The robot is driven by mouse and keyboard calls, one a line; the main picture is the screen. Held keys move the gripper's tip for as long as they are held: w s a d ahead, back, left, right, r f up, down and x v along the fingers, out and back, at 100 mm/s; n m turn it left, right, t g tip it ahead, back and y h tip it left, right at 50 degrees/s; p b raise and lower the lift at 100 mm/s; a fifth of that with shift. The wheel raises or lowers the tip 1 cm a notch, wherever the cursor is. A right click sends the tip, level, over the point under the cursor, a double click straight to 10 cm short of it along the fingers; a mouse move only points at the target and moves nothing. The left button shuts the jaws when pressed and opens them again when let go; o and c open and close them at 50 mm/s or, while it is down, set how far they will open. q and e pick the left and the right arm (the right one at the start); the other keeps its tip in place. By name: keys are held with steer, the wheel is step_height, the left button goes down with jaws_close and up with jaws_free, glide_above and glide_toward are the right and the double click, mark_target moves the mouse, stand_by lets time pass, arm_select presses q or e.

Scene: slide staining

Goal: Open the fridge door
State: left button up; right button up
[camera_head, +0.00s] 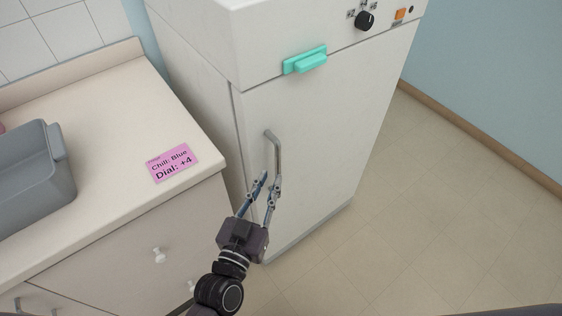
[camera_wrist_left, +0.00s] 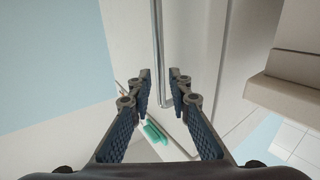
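The white fridge (camera_head: 350,80) stands right of the counter, and its door (camera_head: 320,130) looks closed. A grey vertical bar handle (camera_head: 275,150) is on the left part of the door. My left gripper (camera_head: 267,180) is open at the handle's lower end, fingers pointing up along it. In the left wrist view, the handle (camera_wrist_left: 158,45) shows between the two fingertips (camera_wrist_left: 160,75); I cannot tell whether they touch it. A teal block (camera_head: 305,60) sits on the fridge front above the door; it also shows in the left wrist view (camera_wrist_left: 155,132). My right gripper is out of view.
A cream counter (camera_head: 120,110) with drawers stands close on the fridge's left. A black dial (camera_head: 365,20) is at the fridge's top. The floor (camera_head: 430,200) to the right is clear.

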mark_target(277, 166)
arm_select(q)
steer(key=x, duration=0.6)
steer(key=shift+w+p, duration=0.3)
steer(key=shift+c, duration=0.4)
jaws_close()
steer(key=shift+d, duration=0.1)
